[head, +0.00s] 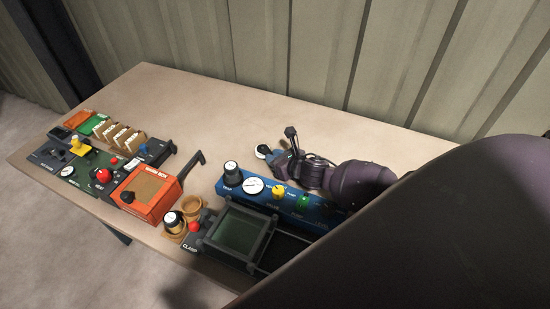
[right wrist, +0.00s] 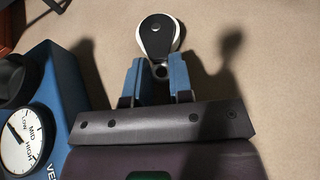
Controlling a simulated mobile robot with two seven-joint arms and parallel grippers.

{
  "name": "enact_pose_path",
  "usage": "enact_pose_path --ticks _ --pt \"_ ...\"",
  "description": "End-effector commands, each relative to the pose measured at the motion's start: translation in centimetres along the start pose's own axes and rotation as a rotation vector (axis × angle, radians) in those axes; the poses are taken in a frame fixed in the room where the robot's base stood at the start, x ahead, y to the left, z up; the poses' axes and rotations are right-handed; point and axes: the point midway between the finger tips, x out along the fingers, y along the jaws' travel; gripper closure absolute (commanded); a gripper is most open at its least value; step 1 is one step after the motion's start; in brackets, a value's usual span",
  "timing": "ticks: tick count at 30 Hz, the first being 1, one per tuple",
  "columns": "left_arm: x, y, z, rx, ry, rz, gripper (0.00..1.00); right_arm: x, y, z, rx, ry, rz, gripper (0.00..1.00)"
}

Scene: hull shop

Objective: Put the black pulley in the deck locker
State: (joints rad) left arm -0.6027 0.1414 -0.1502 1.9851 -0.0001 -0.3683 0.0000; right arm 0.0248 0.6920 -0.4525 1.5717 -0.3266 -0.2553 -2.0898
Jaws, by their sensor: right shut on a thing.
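The black pulley (right wrist: 158,38), a dark drop-shaped block with a white rim, is at the tips of my right gripper (right wrist: 160,78). The blue fingers are shut on its narrow end. In the head view the pulley (head: 263,152) shows small beyond the blue panel, with my right gripper (head: 279,153) beside it. I cannot tell if it touches the table. No label reading deck locker is legible. A dark-framed box with a greenish pane (head: 238,229) and an orange box (head: 149,192) stand on the table; I cannot tell which is the locker. My left gripper is out of view.
The blue panel (head: 262,190) with a dial and knobs lies just in front of my right gripper. A panel with a red knob (head: 104,175) and upright cards (head: 123,137) fills the left. The table's back (head: 190,100) is clear.

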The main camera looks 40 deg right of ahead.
Motion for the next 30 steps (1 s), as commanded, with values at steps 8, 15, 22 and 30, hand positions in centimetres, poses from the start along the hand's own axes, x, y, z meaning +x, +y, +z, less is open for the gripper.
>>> enact_pose_path --ticks 8,15,22,30 --pt "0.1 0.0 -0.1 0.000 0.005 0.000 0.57 0.1 0.0 -0.1 -0.001 -0.001 0.001 1.00" --pt "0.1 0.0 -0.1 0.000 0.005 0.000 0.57 0.1 0.0 -0.1 -0.001 -0.001 0.001 0.54" --pt "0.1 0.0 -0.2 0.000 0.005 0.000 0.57 0.1 0.0 0.0 0.000 -0.001 0.001 0.54" --pt "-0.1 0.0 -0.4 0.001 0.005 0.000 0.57 -2.4 -0.1 0.1 -0.002 0.000 0.001 0.54"
